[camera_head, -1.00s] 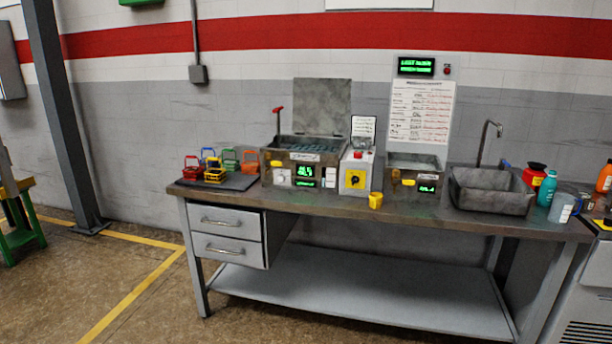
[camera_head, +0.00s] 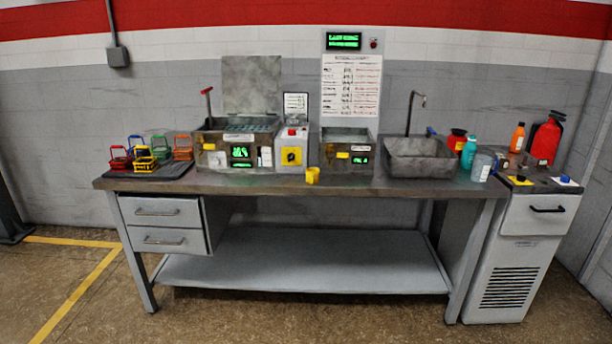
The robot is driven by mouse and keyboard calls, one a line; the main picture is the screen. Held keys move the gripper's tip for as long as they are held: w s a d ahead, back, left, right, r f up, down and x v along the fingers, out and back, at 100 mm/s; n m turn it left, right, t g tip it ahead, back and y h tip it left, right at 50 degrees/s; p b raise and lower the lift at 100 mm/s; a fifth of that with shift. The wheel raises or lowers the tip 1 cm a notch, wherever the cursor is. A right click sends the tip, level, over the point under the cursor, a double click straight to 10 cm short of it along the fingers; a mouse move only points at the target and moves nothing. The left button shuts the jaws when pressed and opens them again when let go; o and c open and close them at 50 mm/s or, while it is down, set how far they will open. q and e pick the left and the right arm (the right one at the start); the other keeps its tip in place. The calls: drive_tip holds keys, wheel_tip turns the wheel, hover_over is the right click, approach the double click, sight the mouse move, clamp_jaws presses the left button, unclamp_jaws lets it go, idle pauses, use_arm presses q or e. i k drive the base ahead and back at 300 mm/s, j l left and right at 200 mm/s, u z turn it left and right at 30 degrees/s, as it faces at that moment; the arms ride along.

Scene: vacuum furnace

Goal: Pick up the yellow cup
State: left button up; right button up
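The small yellow cup (camera_head: 312,175) stands on the front part of the metal workbench (camera_head: 270,186), near its middle. It is in front of the gap between a grey box with a yellow-panelled front (camera_head: 291,152) and a small open metal bath (camera_head: 348,150). Nothing touches it from above. Neither of my grippers shows in the head view.
Coloured baskets (camera_head: 145,158) stand on a dark mat at the bench's left. A larger open bath (camera_head: 237,140) is behind left of the cup. A sink (camera_head: 418,158), bottles (camera_head: 469,152) and a grey cabinet (camera_head: 530,215) are on the right. The floor in front is clear.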

sight(312, 173)
drive_tip(key=i+j+z, duration=0.1)
drive_tip(key=z, duration=0.75)
drive_tip(key=i+j+z, duration=0.45)
drive_tip(key=j, duration=0.2)
drive_tip(key=i+j+z, duration=0.2)
drive_tip(key=j, duration=0.15)
drive_tip(key=i+j, duration=0.1)
drive_tip(key=j, duration=0.25)
drive_tip(key=i+j+z, duration=0.1)
drive_tip(key=j, duration=0.65)
drive_tip(key=i+z, duration=0.05)
